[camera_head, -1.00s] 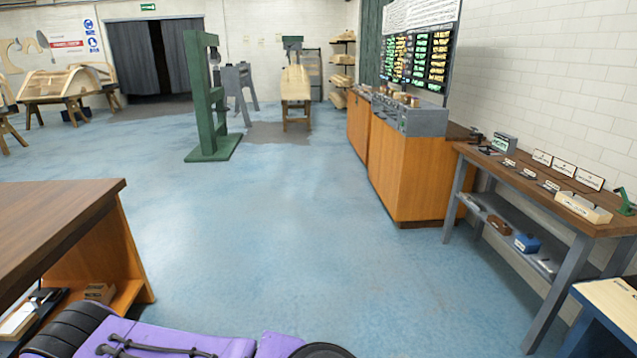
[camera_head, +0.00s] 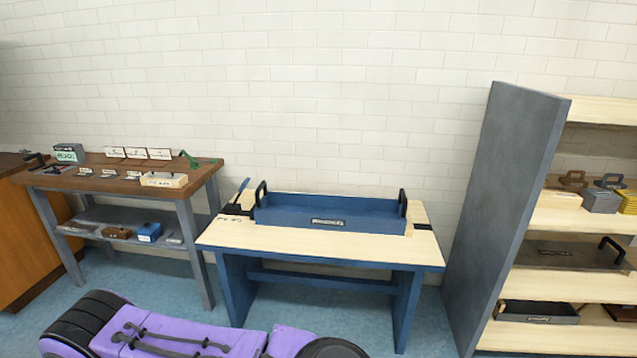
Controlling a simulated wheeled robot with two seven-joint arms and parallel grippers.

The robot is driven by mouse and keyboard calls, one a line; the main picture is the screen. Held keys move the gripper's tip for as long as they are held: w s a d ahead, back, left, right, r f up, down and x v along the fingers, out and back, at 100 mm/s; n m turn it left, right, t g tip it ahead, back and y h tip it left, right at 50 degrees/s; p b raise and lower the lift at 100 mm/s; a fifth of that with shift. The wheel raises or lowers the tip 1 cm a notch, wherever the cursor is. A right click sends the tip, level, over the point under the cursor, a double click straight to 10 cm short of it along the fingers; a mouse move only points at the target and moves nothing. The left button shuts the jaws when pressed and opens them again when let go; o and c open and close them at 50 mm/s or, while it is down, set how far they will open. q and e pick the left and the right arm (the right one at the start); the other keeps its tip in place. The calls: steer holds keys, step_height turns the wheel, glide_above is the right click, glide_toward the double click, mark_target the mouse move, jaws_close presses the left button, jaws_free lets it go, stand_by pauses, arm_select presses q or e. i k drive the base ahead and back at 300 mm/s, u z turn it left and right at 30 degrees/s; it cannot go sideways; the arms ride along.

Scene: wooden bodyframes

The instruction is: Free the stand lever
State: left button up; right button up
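A stand with a pale wooden top (camera_head: 300,249) and blue legs is in the middle of the head view, against the wall. A long blue tray (camera_head: 290,222) with a dark upright handle at each end lies on its top. A lever-like part with a blue tip (camera_head: 242,186) rises from a dark fitting at the stand's left rear, close beside the tray's left end. I cannot tell whether the tray touches it. Neither of my grippers is in view.
A brown-topped workbench (camera_head: 105,180) with small items and a green tool (camera_head: 188,159) stands left. A tall grey-sided shelf (camera_head: 508,210) with trays and blocks stands right. Blue floor (camera_head: 190,297) is visible in front of the stand.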

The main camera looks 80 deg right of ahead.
mark_target(244, 184)
steer(key=z, duration=1.6)
steer(key=i, duration=1.85)
steer(key=z, duration=0.85)
steer(key=k, duration=0.5)
steer(key=z, duration=0.9)
steer(key=i, duration=0.6)
steer(key=u, duration=0.95)
